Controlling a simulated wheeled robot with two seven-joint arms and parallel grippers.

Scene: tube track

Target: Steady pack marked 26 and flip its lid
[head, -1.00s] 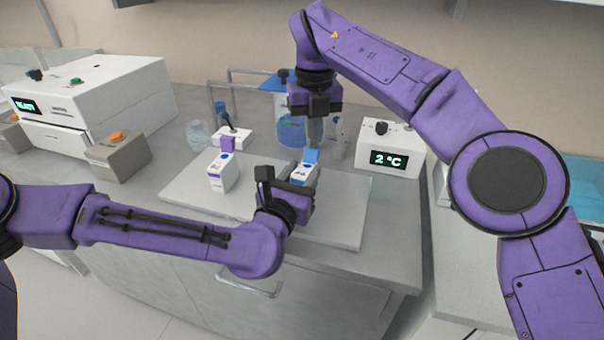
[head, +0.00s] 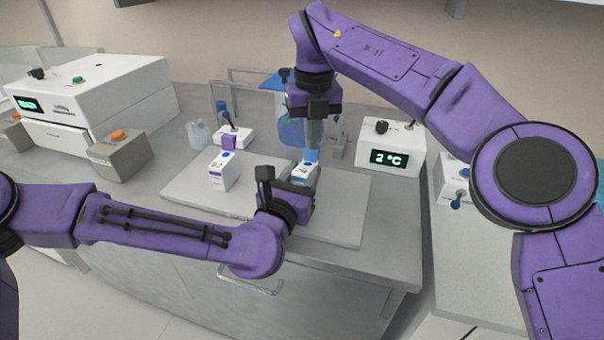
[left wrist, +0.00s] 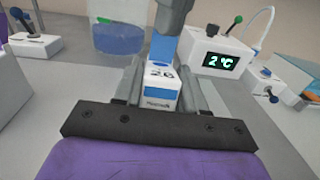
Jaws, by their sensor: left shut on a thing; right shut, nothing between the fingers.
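The pack marked 26 (head: 304,174) is a small white box with a blue band, upright on the light grey board. Its number reads on the pack's top in the left wrist view (left wrist: 160,72). Its blue lid (head: 311,155) stands raised at the back edge. My left gripper (left wrist: 163,92) is shut on the pack, one finger on each side. My right gripper (head: 314,138) is shut and empty, pointing down with its tips at the lid's top. I cannot tell whether they touch the lid. It shows in the left wrist view (left wrist: 173,18).
Another white pack (head: 222,173) with a raised purple lid stands to the left. A box reading 2 °C (head: 389,158) is behind right. A blue-filled vessel (head: 290,132) stands behind the right gripper. The board's front right (head: 345,215) is clear.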

